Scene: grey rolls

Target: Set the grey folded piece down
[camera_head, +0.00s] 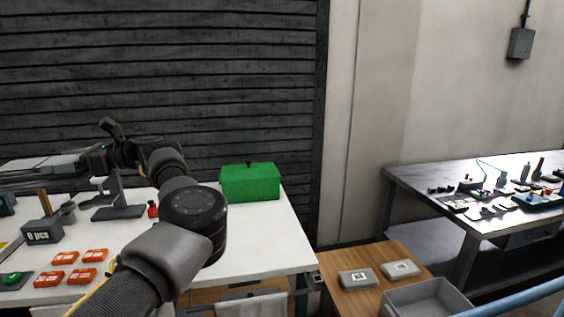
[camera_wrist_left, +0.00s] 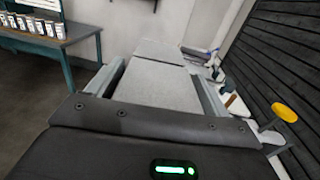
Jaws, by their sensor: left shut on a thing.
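The grey folded piece (camera_wrist_left: 155,88) is clamped between the two fingers of my left gripper (camera_wrist_left: 157,92) in the left wrist view. It is flat and pale grey, with a fold line across it, and extends away from the jaws. In the head view my left gripper (camera_head: 88,160) is at the far left, above the back of the white table (camera_head: 262,245). The piece (camera_head: 45,165) sticks out from it to the left there, held in the air. My arm covers part of the table. My right gripper is not in view.
A green box (camera_head: 250,183) stands at the table's back right. Several orange packets (camera_head: 78,276), a green button (camera_head: 12,278) and a dark counter box (camera_head: 42,232) lie at the left. A wooden surface (camera_head: 325,262) with grey cases (camera_head: 358,279) and a grey bin (camera_head: 425,298) is to the right.

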